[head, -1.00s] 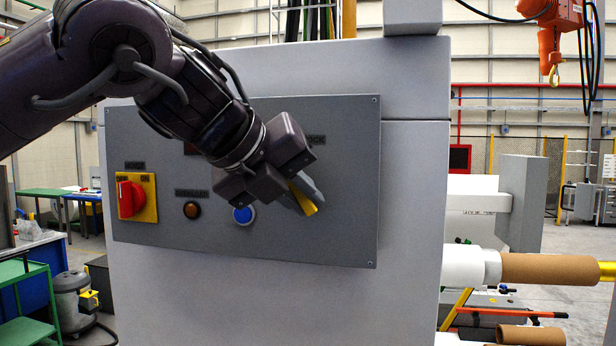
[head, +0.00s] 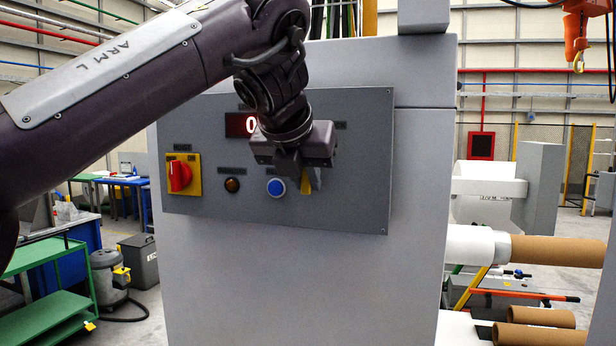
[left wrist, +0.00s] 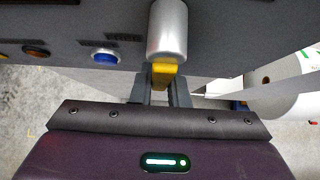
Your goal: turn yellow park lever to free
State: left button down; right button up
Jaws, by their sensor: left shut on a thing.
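The yellow park lever (head: 306,187) is on the right part of the grey control panel (head: 358,190). It hangs close to straight down, partly hidden by my gripper. In the left wrist view the yellow lever (left wrist: 165,72) sticks out below a silver round hub (left wrist: 168,32). My left gripper (head: 302,178) is shut on the lever, with one dark finger on each side of it in the left wrist view (left wrist: 162,92). My left arm comes from the upper left and covers part of the panel. The lever's position labels are hidden or unreadable. My right gripper is out of view.
The panel also has a red rotary switch (head: 180,176) on a yellow plate, an amber lamp (head: 232,185), a blue button (head: 276,187) and a partly covered red display (head: 240,125). An orange hoist (head: 576,30) hangs at the upper right. Cardboard-cored rolls (head: 555,250) stick out at right.

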pick_arm(q)
jog(key=shift+f, duration=0.35)
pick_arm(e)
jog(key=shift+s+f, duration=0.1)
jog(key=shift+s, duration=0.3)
pick_arm(q)
jog(key=c, duration=1.6)
grip_release()
jog(key=shift+o, duration=1)
jog(key=shift+w+r, duration=0.1)
jog(key=shift+w, duration=0.05)
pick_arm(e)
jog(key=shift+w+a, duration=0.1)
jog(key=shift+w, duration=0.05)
pick_arm(q)
jog(key=shift+r, duration=0.1)
jog(key=shift+r, duration=0.15)
jog(key=v, duration=0.7)
jog(key=shift+s, duration=0.3)
